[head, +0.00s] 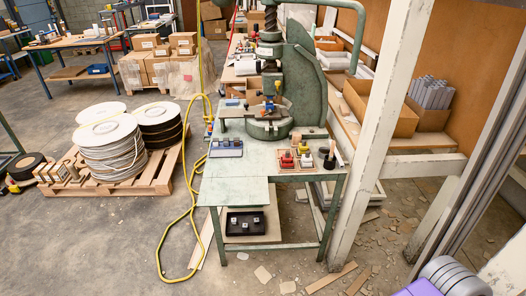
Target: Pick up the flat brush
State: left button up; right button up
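A green workbench (230,191) with a green fly press (268,130) on it stands in the middle of the head view. At the bench's right end is a small black holder (329,161) with a thin upright handle (333,146) at it. This may be the flat brush, but it is too small to be sure. Neither of my grippers is in view. A grey and purple part at the bottom right looks like my own arm.
A wooden tray (283,171) with red and pale pieces and a blue-grey tray (226,154) lie on the bench. A white post (368,150) rises close by its right side. A yellow hose (190,210) lies on the floor. The bench's front left top is clear.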

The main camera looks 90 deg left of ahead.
aim_at(330, 158)
jog(key=u, duration=3)
jog(key=i, duration=0.45)
